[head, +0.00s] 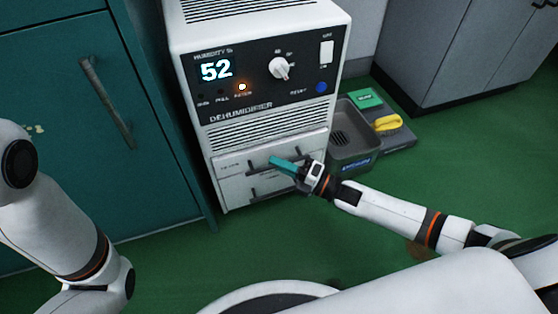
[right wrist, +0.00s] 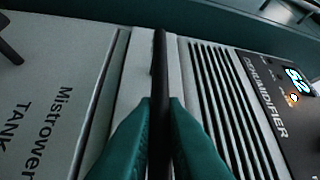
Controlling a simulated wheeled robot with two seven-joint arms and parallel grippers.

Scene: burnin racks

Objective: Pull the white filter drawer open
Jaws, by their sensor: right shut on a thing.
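The white dehumidifier (head: 315,110) stands on the green floor. Its white filter drawer (head: 232,162) is the narrow front below the lower vent slats and looks about flush with the body. The drawer's black bar handle (right wrist: 160,62) runs between the teal fingers of my right gripper (right wrist: 160,125). In the head view this gripper (head: 283,164) is shut on the handle and hides part of it. The tank drawer (head: 236,187) with its own dark handle is just below; its lettering shows in the right wrist view. My left arm shows at the left, but its gripper is out of view.
A grey bin (head: 355,150) stands close to the right of the dehumidifier. Beside it a grey mat (head: 398,139) holds a green box (head: 366,97) and a yellow item (head: 387,123). A teal cabinet (head: 60,120) is close on the left. The green floor in front is open.

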